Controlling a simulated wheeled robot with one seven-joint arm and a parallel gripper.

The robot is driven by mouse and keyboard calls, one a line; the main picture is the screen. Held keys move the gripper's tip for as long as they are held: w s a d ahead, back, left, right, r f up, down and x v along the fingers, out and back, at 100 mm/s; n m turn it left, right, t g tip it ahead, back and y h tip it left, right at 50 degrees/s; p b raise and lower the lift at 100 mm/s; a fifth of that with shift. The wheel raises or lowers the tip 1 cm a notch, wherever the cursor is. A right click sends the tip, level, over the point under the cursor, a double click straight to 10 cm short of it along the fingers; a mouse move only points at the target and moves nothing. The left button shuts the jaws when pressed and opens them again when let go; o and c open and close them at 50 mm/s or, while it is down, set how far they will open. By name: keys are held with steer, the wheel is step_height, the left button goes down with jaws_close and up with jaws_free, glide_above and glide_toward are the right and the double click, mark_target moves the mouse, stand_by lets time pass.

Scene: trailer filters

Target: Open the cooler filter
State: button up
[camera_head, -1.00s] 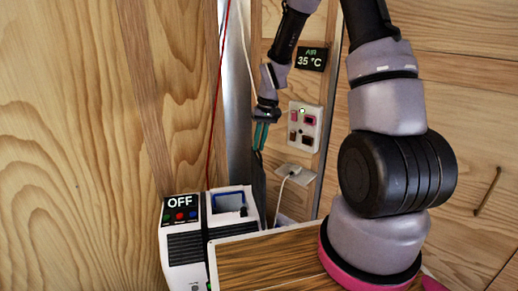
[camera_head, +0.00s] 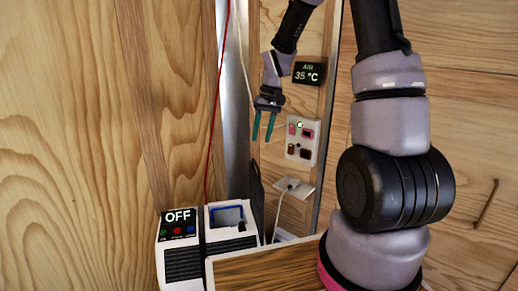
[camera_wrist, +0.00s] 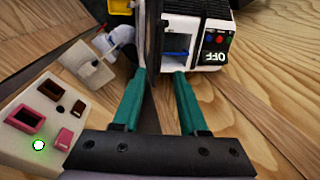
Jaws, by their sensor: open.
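The cooler is a white and black box (camera_head: 182,235) at the bottom of the head view, left of centre. Its small screen reads OFF, and a blue-framed opening (camera_head: 226,216) sits beside the screen. It shows upside down at the top of the wrist view (camera_wrist: 196,22), the blue-edged opening (camera_wrist: 178,52) facing my gripper. I cannot tell which part is the filter. My gripper (camera_head: 263,128) has teal fingers spread open and empty, above and a little right of the cooler. In the wrist view (camera_wrist: 160,76) the fingertips point toward the cooler, apparently not touching it.
A wall plate with several coloured sockets or switches (camera_head: 302,139) is right of my gripper. Below it, a white plug and cable (camera_head: 289,187) run downward. A dark upright panel (camera_head: 257,200) stands beside the cooler. A red cord (camera_head: 216,110) hangs at left.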

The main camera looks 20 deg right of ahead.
steer(key=shift+d+r, duration=0.15)
steer(key=shift+r, duration=0.5)
steer(key=shift+d+r, duration=0.15)
steer(key=shift+r, duration=0.5)
steer(key=s+d+r+m+t, duration=0.1)
steer(key=s+r+m+t, duration=0.1)
steer(key=s+r, duration=0.8)
steer(key=s+d+r+m+t, duration=0.1)
steer(key=s+r+t, duration=0.4)
steer(key=s+r, duration=0.5)
steer(key=shift+s+d+m, duration=0.35)
steer(key=shift+s+m, duration=0.15)
steer(key=shift+s, duration=0.75)
